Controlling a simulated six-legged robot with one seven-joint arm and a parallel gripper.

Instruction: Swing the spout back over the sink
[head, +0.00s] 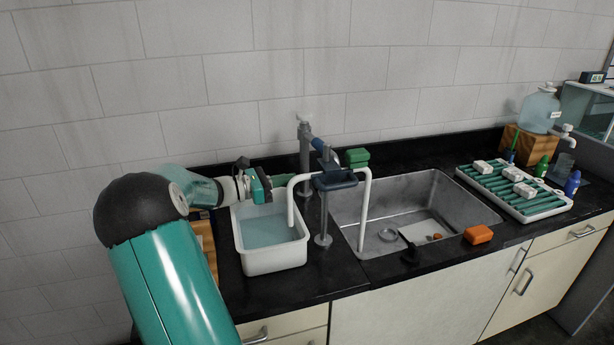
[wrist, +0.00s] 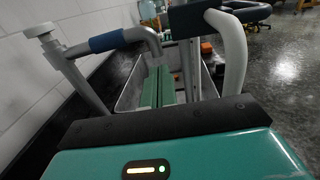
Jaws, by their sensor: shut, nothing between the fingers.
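The grey faucet post (head: 305,155) stands behind the counter between the tub and the sink (head: 418,205). Its spout with a blue sleeve (head: 319,145) points forward; its outlet is hidden behind a dark clamp in the head view, so I cannot tell exactly what it is over. The blue sleeve also shows in the wrist view (wrist: 118,40), with the spout bending down beyond it. My gripper (head: 308,177) is over the tub's back right, its fingers pointing right, close to the spout. Its green fingers (wrist: 158,75) are shut and empty; contact with the spout is unclear.
A white tub of water (head: 272,258) stands left of the sink. A bent white tube (head: 365,205) on a clamp stand (head: 323,240) arches from tub to sink, close to my gripper. An orange block (head: 478,235) lies at the sink's front edge; a green rack (head: 515,190) is right.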

